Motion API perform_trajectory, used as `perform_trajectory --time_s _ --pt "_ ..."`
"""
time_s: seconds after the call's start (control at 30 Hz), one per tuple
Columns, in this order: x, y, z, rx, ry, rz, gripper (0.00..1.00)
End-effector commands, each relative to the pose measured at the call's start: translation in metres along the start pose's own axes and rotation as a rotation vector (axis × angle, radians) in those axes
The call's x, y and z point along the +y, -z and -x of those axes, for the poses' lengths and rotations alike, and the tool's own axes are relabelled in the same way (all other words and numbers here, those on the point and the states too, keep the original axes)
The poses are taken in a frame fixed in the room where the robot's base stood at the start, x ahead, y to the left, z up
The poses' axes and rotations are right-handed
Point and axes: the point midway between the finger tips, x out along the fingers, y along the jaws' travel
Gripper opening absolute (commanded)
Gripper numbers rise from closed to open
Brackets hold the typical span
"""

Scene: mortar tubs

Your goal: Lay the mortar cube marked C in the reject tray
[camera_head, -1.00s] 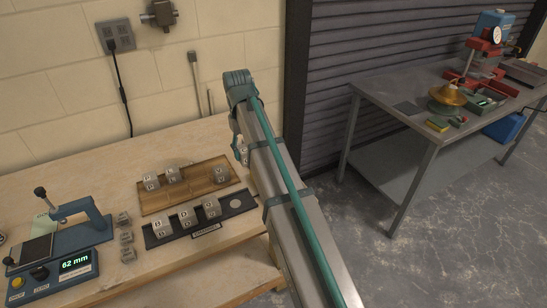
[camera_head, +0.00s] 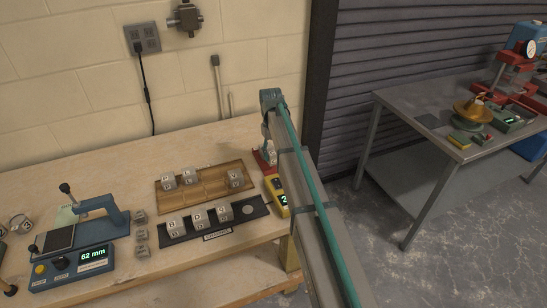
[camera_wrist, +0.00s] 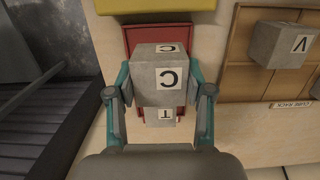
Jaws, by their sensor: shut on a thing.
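The mortar cube marked C (camera_wrist: 163,80) is grey with white labels; my gripper (camera_wrist: 160,92) is shut on it, one finger on each side. In the wrist view the red tray (camera_wrist: 134,40) lies beyond the held cube, partly hidden by it. A second cube, marked T (camera_wrist: 163,117), shows at the tray below the C cube, mostly hidden. I cannot tell how high the C cube is above the tray. In the head view the red tray (camera_head: 260,163) shows only in part, at the bench's right end behind my arm.
The wooden cube rack (camera_head: 205,189) with several cubes stands left of the red tray. A black rack (camera_head: 257,209) with cubes lies in front of it. A yellow instrument (camera_head: 276,190) lies close by the tray. A blue measuring device (camera_head: 75,264) reads 62 mm.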

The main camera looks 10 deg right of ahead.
Motion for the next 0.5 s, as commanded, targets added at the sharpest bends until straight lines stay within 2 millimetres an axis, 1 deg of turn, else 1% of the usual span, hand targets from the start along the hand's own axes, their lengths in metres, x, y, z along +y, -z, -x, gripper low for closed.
perform_trajectory --time_s 0.23,0.27,0.33,0.5 --pt "0.003 0.012 -0.009 0.0 0.0 0.0 0.05" --pt "0.004 0.015 -0.012 0.0 0.0 0.0 0.05" --pt "0.003 0.012 -0.019 -0.003 0.001 0.0 0.05" --pt "0.003 0.015 -0.037 -0.001 0.0 0.0 0.05"
